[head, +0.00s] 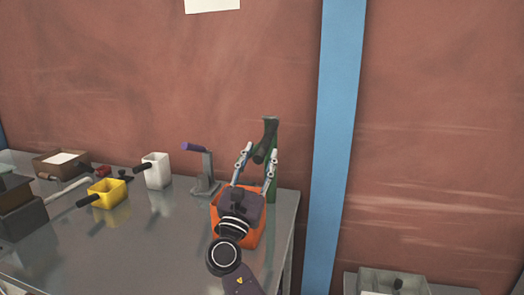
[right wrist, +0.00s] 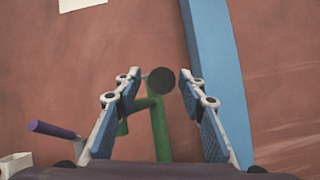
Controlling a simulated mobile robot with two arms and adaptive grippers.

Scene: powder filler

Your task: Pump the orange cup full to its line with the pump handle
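The orange cup (head: 257,232) stands at the right end of the metal table in the head view, largely hidden behind my right wrist. Behind it rises a green pump post (head: 271,180) with a dark handle (head: 265,145) near its top. My right gripper (head: 261,151) is open, its fingers on either side of the dark handle. In the right wrist view, the handle's round dark end (right wrist: 161,81) shows between the open fingertips (right wrist: 163,79), with a gap on each side. The green post (right wrist: 160,130) shows below. The cup's fill is hidden. My left gripper is not in view.
Left of the pump stands a grey stand with a purple lever (head: 194,147). A white cup (head: 158,172) and a yellow cup (head: 110,194) stand farther left, near a brown box (head: 45,166). The table's middle front (head: 130,245) is clear. A blue pillar (head: 335,150) rises at right.

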